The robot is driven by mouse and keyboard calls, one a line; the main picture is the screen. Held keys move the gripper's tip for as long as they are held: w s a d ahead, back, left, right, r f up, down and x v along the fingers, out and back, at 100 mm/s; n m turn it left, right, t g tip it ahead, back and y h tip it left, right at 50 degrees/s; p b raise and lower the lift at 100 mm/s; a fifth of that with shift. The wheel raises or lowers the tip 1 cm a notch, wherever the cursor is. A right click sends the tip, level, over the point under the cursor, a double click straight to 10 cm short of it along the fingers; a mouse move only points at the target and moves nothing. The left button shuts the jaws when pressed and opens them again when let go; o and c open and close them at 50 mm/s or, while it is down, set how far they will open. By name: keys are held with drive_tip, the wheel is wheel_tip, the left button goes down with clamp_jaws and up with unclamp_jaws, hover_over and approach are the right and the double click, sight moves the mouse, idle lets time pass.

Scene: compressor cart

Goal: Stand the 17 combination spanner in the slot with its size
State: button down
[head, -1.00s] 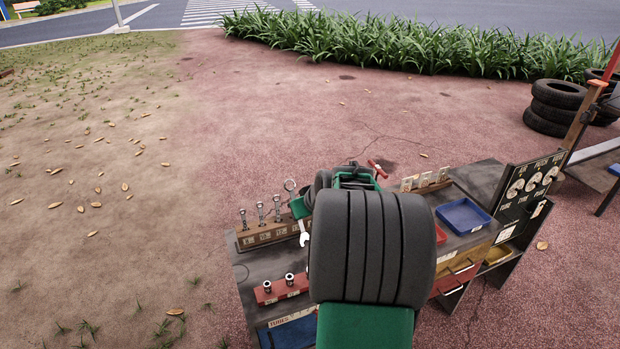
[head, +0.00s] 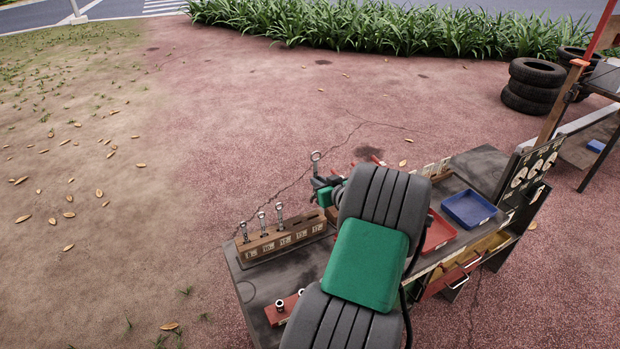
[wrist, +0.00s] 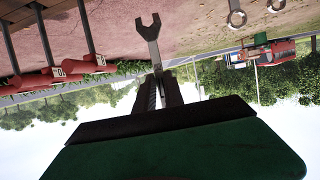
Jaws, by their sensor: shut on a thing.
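My gripper (head: 326,192) is partly hidden behind my arm, right of the spanner rack in the head view. It is shut on a combination spanner (head: 316,160), whose ring end points up. In the wrist view the spanner's open end (wrist: 150,28) sticks out beyond the fingers (wrist: 160,92). I cannot read a size on it. The wooden slot rack (head: 285,236) stands on the cart's left part, with pale number labels on its front. Several of its left slots hold upright spanners (head: 262,220); slots at its right look empty. The held spanner is apart from the rack.
A red socket holder (head: 279,313) lies in front of the rack. A red tray (head: 438,232) and a blue tray (head: 468,209) are on the cart's right. A labelled board (head: 533,168) stands at the right end. Stacked tyres (head: 534,85) stand behind.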

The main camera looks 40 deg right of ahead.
drive_tip(key=shift+r, duration=0.1)
drive_tip(key=shift+w+a+b, duration=0.1)
drive_tip(key=shift+a+b, duration=0.2)
drive_tip(key=shift+b, duration=0.3)
wheel_tip(320, 180, down, 6)
drive_tip(key=b, duration=0.5)
drive_tip(key=shift+b, duration=1.3)
idle(0.6)
drive_tip(key=shift+f+b, duration=3.05)
drive_tip(key=shift+b, duration=0.25)
drive_tip(key=c, duration=1.4)
unclamp_jaws()
drive_tip(key=shift+o, duration=0.2)
